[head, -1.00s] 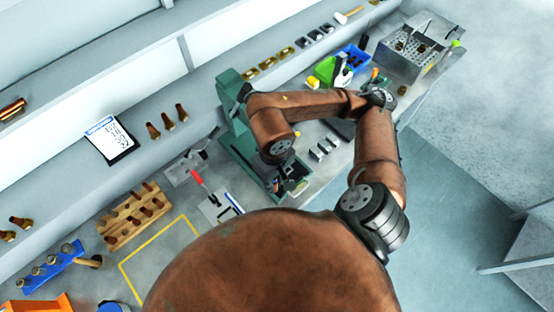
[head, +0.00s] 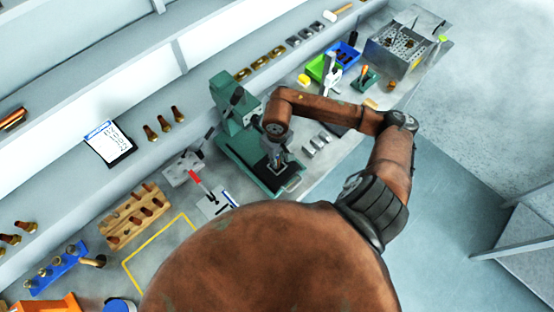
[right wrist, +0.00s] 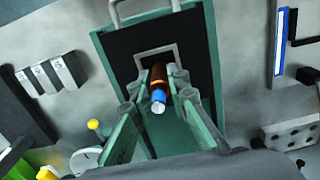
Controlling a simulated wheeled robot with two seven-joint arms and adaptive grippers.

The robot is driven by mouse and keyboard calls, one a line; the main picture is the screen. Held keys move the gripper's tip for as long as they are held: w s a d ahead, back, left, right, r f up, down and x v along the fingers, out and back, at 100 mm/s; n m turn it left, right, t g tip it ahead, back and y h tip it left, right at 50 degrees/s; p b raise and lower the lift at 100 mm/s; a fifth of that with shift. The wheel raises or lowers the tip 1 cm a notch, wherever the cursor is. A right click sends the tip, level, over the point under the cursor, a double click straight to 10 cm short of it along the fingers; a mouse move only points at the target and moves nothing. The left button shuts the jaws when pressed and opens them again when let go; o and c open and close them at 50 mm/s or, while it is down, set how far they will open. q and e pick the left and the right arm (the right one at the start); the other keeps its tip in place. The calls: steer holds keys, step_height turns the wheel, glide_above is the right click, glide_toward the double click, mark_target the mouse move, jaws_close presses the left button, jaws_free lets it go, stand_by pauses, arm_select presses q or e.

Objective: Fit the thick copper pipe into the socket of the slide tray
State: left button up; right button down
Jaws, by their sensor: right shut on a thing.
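The thick copper pipe (right wrist: 158,78) shows in the right wrist view as a brown tube with a blue band and a pale near end. My right gripper (right wrist: 160,76) is shut on it. The slide tray (right wrist: 125,60) is the dark plate with a green rim. Its socket, a grey square frame (right wrist: 158,52), lies just beyond the pipe; the pipe's far end is hard to see, so I cannot tell if it is inside. In the head view my right gripper (head: 277,160) points down over the tray (head: 258,174). My left gripper is out of view.
The green press (head: 233,105) stands behind the tray. Small grey blocks (head: 316,144) lie to its right, and a red-handled tool (head: 198,181) to its left. A wooden rack (head: 135,214), a green bin (head: 322,68) and a perforated metal box (head: 400,50) stand farther off.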

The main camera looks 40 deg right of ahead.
steer(key=shift+f, duration=0.6)
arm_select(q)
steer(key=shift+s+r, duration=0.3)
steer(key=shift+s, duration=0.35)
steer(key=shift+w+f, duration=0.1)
arm_select(e)
steer(key=shift+f, duration=0.15)
steer(key=c, duration=1.8)
jaws_free()
steer(key=shift+c, duration=0.2)
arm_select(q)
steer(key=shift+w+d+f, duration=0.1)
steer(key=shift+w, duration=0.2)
